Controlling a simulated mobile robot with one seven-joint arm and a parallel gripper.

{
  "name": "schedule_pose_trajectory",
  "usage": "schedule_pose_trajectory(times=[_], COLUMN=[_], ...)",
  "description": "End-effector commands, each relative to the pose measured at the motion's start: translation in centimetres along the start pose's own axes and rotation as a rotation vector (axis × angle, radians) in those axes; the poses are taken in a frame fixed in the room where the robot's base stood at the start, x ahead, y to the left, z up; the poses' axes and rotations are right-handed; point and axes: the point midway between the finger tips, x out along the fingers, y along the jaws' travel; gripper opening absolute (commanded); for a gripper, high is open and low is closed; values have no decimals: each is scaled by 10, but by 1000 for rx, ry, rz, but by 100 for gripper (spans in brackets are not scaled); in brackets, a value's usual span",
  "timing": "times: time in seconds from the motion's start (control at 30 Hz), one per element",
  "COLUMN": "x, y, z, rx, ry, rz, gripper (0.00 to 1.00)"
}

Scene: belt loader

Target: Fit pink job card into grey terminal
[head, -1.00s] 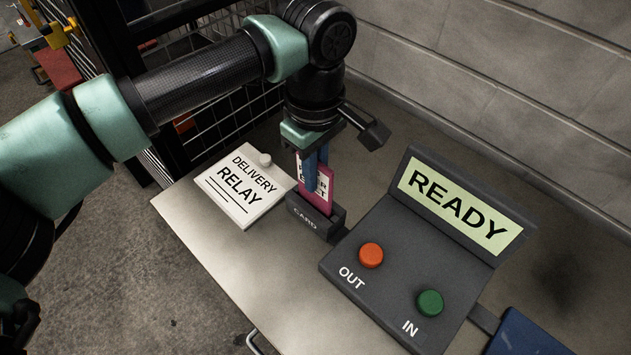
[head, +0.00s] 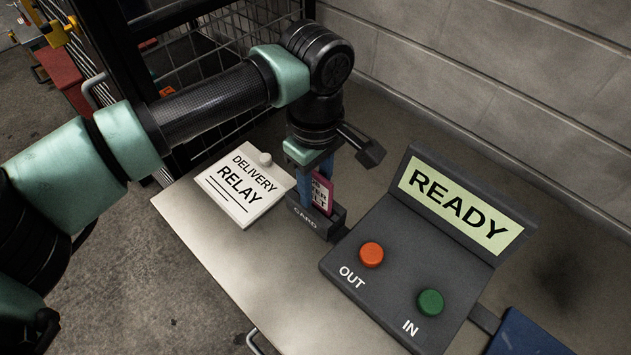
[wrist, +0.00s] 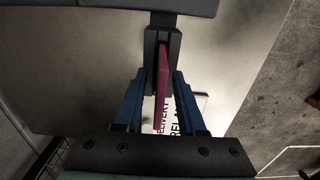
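The pink job card (head: 322,194) stands upright in the slot of the dark grey card holder (head: 306,217) marked CARD, beside the grey terminal (head: 375,293). The terminal's display (head: 454,206) reads READY. My gripper (head: 316,188) is open, with one blue finger on each side of the card. In the wrist view, the card (wrist: 163,85) runs down into the holder (wrist: 153,45), and a gap shows between it and both fingers of my gripper (wrist: 158,85). The card's lower end is hidden in the holder.
A white DELIVERY RELAY sign (head: 240,185) lies left of the holder on the metal table (head: 225,262). The terminal carries an orange OUT button (head: 371,254) and a green IN button (head: 430,302). A wall and a mesh fence stand behind.

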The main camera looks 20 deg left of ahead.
Motion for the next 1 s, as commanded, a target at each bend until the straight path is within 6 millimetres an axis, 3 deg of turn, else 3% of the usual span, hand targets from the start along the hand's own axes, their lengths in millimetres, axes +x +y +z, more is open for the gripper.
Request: schedule_pose_trajectory(times=[0.17, 0.5, 0.7, 1.0], x=[-10, -80, -112, -124], y=[0, 0, 0, 0], z=[-1, -1, -1, 0], rx=[0, 0, -2, 0], ry=[3, 4, 2, -1], rz=[1, 2, 1, 0], gripper=[39, 39, 39, 39])
